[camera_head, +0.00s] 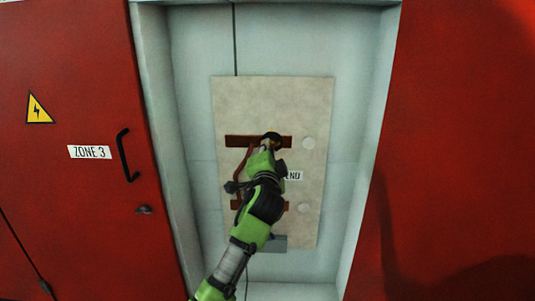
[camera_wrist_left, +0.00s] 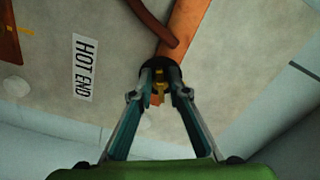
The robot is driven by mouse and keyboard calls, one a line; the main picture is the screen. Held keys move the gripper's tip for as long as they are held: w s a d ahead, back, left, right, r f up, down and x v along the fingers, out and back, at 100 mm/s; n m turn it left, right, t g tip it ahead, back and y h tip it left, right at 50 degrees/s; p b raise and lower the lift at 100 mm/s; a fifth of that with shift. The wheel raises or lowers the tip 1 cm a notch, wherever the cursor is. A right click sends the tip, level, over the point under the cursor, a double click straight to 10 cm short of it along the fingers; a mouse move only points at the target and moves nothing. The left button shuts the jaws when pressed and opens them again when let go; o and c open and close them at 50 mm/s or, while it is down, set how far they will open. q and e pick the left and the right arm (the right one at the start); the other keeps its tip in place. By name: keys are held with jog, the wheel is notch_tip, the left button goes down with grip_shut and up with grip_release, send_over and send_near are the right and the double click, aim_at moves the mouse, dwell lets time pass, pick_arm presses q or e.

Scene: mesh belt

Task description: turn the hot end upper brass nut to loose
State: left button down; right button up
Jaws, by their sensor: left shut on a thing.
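The upper brass nut (camera_wrist_left: 158,98) shows in the left wrist view between my fingers, at the end of a copper-brown bar (camera_wrist_left: 186,32). My left gripper (camera_wrist_left: 160,77) is shut on this nut, with one fingertip on each side. The "HOT END" label (camera_wrist_left: 84,68) is beside the gripper in the wrist view; in the head view my arm partly covers this label (camera_head: 293,176). My right gripper is not in view.
A beige panel (camera_head: 227,103) sits in a pale recess between red cabinet faces. A lower bar (camera_head: 284,207), a brown cable (camera_head: 240,170) and two pale round discs (camera_head: 309,143) are on the panel. A black door handle (camera_head: 125,155) sticks out at left.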

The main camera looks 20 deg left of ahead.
pick_arm(q)
jog(key=shift+f+n, duration=0.2)
jog(key=shift+n, duration=0.4)
jog(key=c, duration=2.2)
grip_release()
jog(key=shift+r, duration=0.1)
jog(key=shift+c, duration=0.2)
jog(key=v, duration=1.2)
